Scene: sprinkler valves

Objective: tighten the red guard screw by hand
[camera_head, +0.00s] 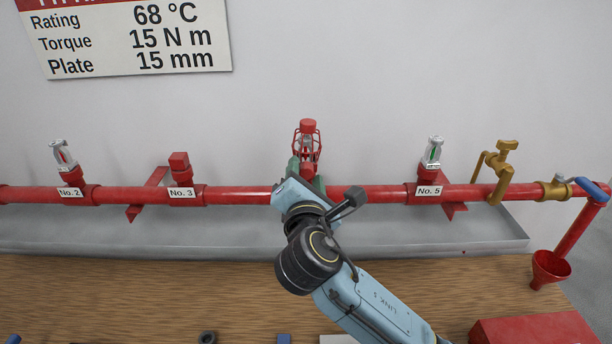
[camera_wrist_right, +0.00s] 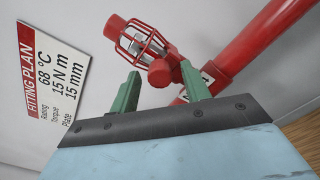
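A sprinkler head inside a red wire guard (camera_head: 306,148) stands on the red pipe at the middle station, with a red cap (camera_head: 308,126) on top. In the right wrist view the guard (camera_wrist_right: 143,40) lies beyond my fingers. A red round guard screw (camera_wrist_right: 160,74) faces the wrist camera at the guard's base. My right gripper (camera_head: 306,173) has green fingers and is in front of this station. In the wrist view the fingers (camera_wrist_right: 161,80) are apart, with the screw showing between their tips and gaps on both sides. In the head view my gripper hides the screw. My left gripper is not in view.
The red pipe (camera_head: 237,195) runs above a grey trough (camera_head: 140,234) and a wooden bench (camera_head: 130,285). Neighbouring sprinklers No. 2 (camera_head: 64,155) and No. 5 (camera_head: 433,153) flank the station. A brass valve (camera_head: 500,165) and red funnel (camera_head: 550,267) are at right.

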